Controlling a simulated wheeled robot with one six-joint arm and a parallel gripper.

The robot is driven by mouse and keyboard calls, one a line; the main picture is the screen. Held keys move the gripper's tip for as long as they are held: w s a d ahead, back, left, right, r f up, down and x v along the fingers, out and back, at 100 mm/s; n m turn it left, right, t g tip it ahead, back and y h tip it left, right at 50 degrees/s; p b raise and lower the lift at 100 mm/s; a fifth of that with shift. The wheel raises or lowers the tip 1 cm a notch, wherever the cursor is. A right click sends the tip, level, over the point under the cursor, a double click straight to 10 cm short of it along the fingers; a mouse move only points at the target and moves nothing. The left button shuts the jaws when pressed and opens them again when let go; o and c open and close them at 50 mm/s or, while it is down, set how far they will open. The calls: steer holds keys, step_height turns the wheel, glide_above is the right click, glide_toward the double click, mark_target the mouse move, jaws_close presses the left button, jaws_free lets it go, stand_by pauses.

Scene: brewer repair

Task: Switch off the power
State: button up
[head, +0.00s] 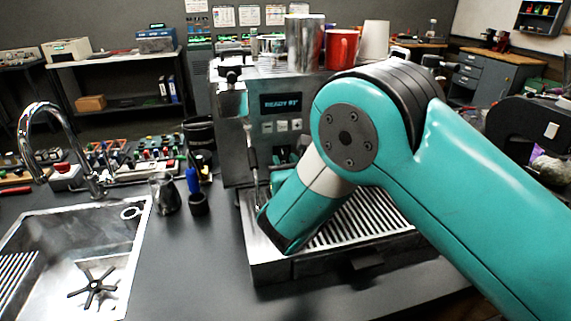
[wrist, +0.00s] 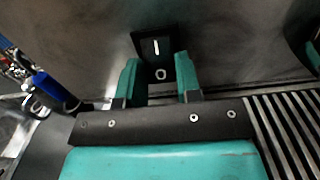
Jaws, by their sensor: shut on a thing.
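The espresso brewer (head: 236,150) stands on the dark counter, its display (head: 281,105) lit and reading "READY" with a temperature. In the wrist view, the black power switch (wrist: 155,46) sits on the brewer's metal panel, with a white line mark above a round mark. My gripper (wrist: 157,64) has its two teal fingers on either side of the switch's lower part, shut on it.
The drip tray grille (head: 362,222) lies below my arm. A red mug (head: 341,48) and metal cup (head: 304,42) stand on the brewer's top. A sink (head: 75,255) is at the left. A blue-handled tool (head: 192,181) stands in a dark holder near the brewer.

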steer(key=shift+f+b, duration=0.45)
steer(key=shift+b, duration=0.8)
steer(key=shift+t+b, duration=0.5)
steer(key=shift+b, duration=0.45)
steer(key=shift+r, duration=0.3)
steer(key=o, duration=0.9)
